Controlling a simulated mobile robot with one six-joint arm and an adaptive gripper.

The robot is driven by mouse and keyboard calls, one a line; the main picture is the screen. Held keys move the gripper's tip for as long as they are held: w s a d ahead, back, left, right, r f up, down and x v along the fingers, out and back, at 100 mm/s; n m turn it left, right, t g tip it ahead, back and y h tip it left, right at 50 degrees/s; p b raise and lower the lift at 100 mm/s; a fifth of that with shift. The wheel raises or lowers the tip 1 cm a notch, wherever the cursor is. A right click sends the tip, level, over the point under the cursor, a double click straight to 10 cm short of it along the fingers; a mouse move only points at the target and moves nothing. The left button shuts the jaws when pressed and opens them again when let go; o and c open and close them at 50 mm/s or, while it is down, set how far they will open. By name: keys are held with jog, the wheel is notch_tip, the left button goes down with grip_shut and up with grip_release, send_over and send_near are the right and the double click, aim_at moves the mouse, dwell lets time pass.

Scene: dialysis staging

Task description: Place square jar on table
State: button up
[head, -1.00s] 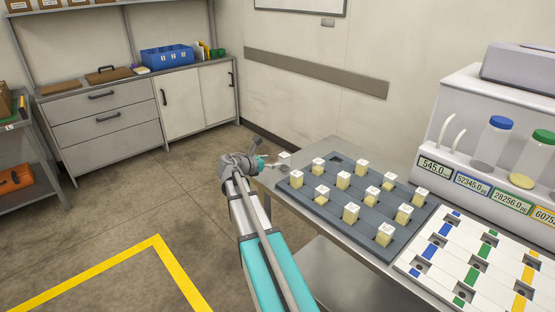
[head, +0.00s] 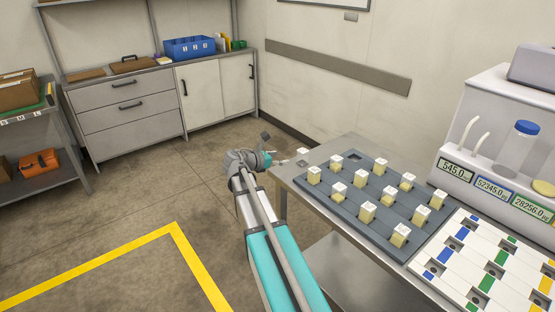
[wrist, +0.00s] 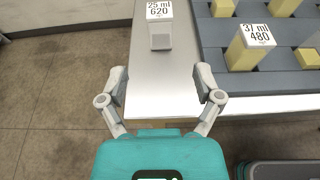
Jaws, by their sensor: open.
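A square jar with a white lid marked "25 ml 620" (wrist: 159,25) stands upright on the bare strip of the metal table (wrist: 163,88), beside the grey rack. Its body looks clear with little in it. In the head view the same jar (head: 302,151) shows small near the table's far left corner. My gripper (wrist: 161,72) is open and empty. Its two fingers are spread apart at the table's edge, with the jar ahead of them and not between them. In the head view my gripper is seen from behind and its fingertips are partly hidden.
The grey rack (head: 345,202) holds several square jars with yellowish contents close to the jar's right. A white panel with coloured stripes (head: 480,262) and a dispenser (head: 470,150) stand further right. Open floor (head: 130,215) lies left of the table.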

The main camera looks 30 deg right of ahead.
jog(key=shift+s+a+f, duration=0.15)
jog(key=shift+a+f, duration=0.05)
jog(key=shift+a, duration=0.1)
jog(key=s+a+f+m+y, duration=0.4)
jog(key=s+a+m+y, duration=0.1)
jog(key=a, duration=0.5)
jog(key=s+a+f+m+y, duration=0.4)
jog(key=a+m, duration=0.3)
jog(key=a, duration=0.4)
jog(key=s+a+f+m+g+y, duration=0.1)
jog(key=s+a+f+m+y, duration=0.3)
jog(key=a, duration=0.7)
jog(key=s+m+y, duration=0.1)
jog(key=s+m, duration=0.1)
jog(key=shift+s+f+m+y, duration=0.3)
jog(key=shift+s+f+m, duration=0.05)
jog(key=shift+m, duration=0.05)
dwell(1.7)
